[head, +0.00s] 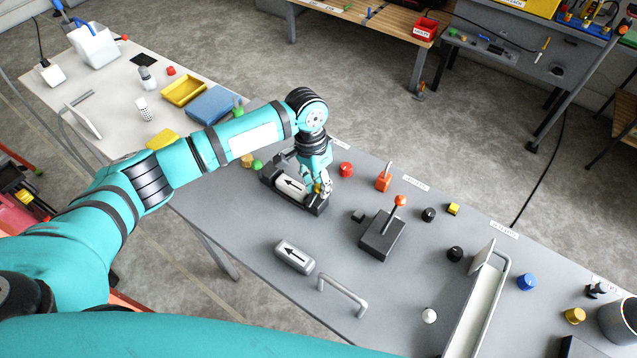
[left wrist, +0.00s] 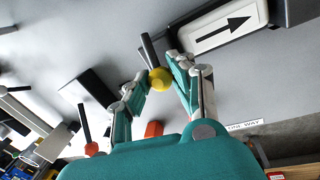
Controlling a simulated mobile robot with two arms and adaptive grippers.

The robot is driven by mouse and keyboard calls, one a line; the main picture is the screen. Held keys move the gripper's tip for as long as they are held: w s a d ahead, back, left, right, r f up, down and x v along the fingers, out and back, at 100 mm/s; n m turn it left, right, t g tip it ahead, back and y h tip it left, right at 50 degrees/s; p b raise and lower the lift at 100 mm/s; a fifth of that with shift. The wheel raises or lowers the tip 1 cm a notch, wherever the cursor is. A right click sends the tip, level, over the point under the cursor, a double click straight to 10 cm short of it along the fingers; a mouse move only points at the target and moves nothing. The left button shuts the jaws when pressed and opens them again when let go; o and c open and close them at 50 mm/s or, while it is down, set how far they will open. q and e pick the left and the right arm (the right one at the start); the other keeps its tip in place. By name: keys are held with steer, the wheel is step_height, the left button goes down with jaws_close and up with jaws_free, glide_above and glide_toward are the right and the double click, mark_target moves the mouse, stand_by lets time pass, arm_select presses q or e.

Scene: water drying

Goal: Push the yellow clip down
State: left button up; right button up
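The yellow clip (left wrist: 159,79) is a round yellow knob on a dark lever, at the end of a black holder (head: 268,181). A grey cartridge with an arrow (head: 291,187) lies in the holder; it also shows at the top of the left wrist view (left wrist: 225,25). My left gripper (head: 318,191) points down over this end of the holder. In the left wrist view its fingers (left wrist: 159,82) are apart, with the knob between their tips. I cannot tell whether they touch it. My right gripper is out of view.
A second arrow cartridge (head: 295,256) and a metal handle (head: 343,294) lie on the grey table (head: 235,215) in front. A black box with an orange-topped lever (head: 382,236) stands to the right. A red knob (head: 345,169) is close behind my left gripper.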

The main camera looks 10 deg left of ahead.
arm_select(q)
jaws_close()
steer(key=shift+w+p, duration=0.1)
steer(key=shift+p, duration=0.25)
steer(key=shift+w+d+g, duration=0.1)
steer(key=shift+g, duration=0.4)
steer(key=shift+w+f+g+y, duration=0.1)
steer(key=shift+f+g+y, duration=0.2)
steer(key=o, duration=0.6)
jaws_free()
steer(key=shift+o, duration=0.2)
steer(key=v, duration=1.1)
steer(key=shift+w+r, duration=0.15)
steer(key=shift+r, duration=0.25)
